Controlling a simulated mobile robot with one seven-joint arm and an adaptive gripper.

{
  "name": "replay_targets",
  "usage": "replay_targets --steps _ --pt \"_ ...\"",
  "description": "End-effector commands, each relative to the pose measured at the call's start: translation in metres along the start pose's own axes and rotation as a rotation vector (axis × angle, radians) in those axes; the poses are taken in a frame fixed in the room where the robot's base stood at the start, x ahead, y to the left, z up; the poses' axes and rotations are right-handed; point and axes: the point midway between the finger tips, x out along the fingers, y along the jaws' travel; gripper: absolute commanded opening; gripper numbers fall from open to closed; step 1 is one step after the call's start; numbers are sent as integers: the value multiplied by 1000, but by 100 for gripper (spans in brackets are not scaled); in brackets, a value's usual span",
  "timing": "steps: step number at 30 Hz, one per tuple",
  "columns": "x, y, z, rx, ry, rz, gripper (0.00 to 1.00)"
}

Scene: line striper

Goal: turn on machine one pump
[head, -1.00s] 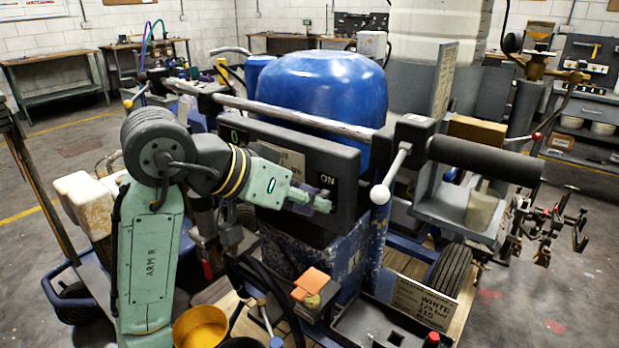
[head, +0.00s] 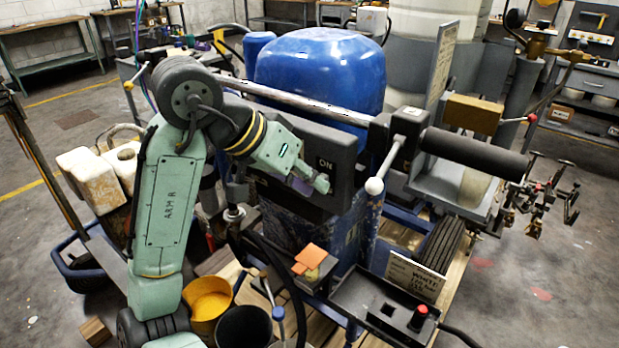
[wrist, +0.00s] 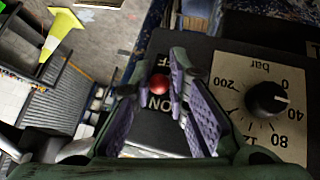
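The dark pump control panel (head: 285,150) stands in front of the blue tank, with an ON label (head: 326,163) at its right end. My gripper (head: 318,184) is at the panel just below that label. In the wrist view, a red ball-tipped switch (wrist: 159,84) sits between the two purple-padded fingers of my gripper (wrist: 160,62). The fingers are apart, with a narrow gap around the ball; I cannot tell whether either touches it. Upside-down ON and OFF labels lie either side of the ball. The lever's tilt is hidden.
A black pressure knob (wrist: 267,99) on a pale bar scale is right of my fingers in the wrist view. A white-knobbed lever (head: 375,186) stands right of the panel. A yellow bucket (head: 208,298), a black bucket (head: 243,326) and hoses crowd below.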

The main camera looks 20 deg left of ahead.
Motion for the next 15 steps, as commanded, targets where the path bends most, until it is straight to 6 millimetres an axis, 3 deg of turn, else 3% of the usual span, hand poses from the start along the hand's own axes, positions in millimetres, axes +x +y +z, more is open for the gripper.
replay_targets --steps 8,15 --pt "0 1 0 3 0 2 34" --pt "0 0 0 1 1 1 34"
